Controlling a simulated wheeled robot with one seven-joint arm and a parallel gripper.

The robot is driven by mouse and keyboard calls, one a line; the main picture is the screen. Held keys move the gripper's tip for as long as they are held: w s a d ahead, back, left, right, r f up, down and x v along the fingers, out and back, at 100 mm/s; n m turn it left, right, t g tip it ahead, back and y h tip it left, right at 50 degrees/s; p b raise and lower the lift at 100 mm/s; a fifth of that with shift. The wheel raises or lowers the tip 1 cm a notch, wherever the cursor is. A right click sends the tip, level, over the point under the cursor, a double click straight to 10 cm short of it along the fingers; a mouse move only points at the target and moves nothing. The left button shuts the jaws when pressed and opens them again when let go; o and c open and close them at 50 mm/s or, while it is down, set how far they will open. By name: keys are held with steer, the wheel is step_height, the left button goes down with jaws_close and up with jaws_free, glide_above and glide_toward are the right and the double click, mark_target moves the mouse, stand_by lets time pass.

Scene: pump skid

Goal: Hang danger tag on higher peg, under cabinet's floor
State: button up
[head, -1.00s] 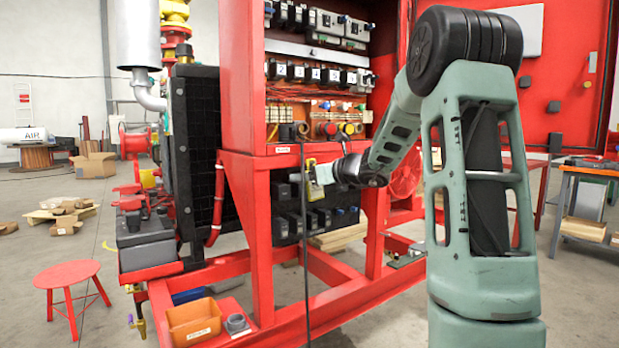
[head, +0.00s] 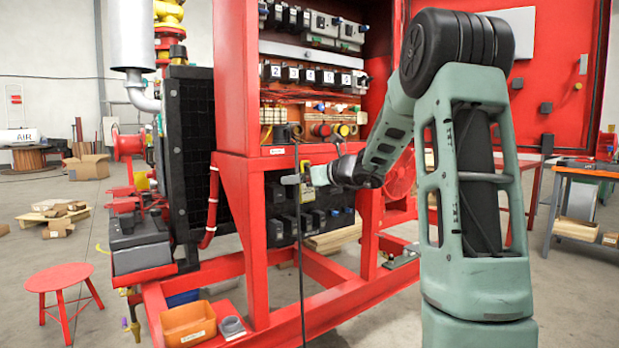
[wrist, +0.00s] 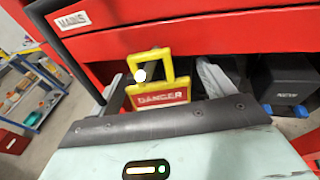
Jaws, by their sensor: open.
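The danger tag (wrist: 160,97) is a yellow loop above a red plate lettered DANGER, upright in the wrist view. In the head view the yellow tag (head: 307,166) shows small below the cabinet's floor edge. A pale round peg end (wrist: 140,76) shows within the tag's loop, which appears to be around it; I cannot tell which peg it is or how the loop bears on it. My gripper (wrist: 160,88) is open, one finger on each side of the tag with gaps visible. In the head view my gripper (head: 306,179) is in front of the tag.
The red cabinet floor edge (wrist: 220,32), with a MAINS label (wrist: 73,20), runs just above my gripper. Dark boxes (wrist: 285,80) stand behind on the right. A dark cable (head: 300,240) hangs close to my gripper. An orange bin (head: 188,322) sits low on the skid.

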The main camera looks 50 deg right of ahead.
steer(key=p+v, duration=0.1)
steer(key=v, duration=1.6)
steer(key=shift+s+p, duration=0.2)
steer(key=shift+p, duration=0.15)
steer(key=shift+a, duration=0.1)
steer(key=w+a+f+n+g+y, duration=0.15)
steer(key=a+f+n+g, duration=0.35)
steer(key=a, duration=0.6)
steer(key=w+a+f+n+g+y, duration=0.1)
steer(key=a+f+n+g+y, duration=0.15)
steer(key=a+n, duration=0.55)
steer(key=w+a+f+n+g+y, duration=0.1)
steer(key=a+f+n+g+y, duration=0.3)
steer(key=a, duration=0.9)
steer(key=s+a+f+n+g+h, duration=0.2)
steer(key=s+a+f+n+h, duration=0.25)
steer(key=s+a+n, duration=0.65)
steer(key=s+a+f+n+g+h, duration=0.2)
steer(key=s+a+f+n+h, duration=0.35)
steer(key=n, duration=0.95)
step_height(320, 180, up, 18)
steer(key=s+y+p, duration=0.1)
steer(key=y+p, duration=0.1)
steer(key=p, duration=1.7)
steer(key=shift+s+a+r, duration=0.25)
steer(key=shift+s+a, duration=0.1)
steer(key=shift+a, duration=0.05)
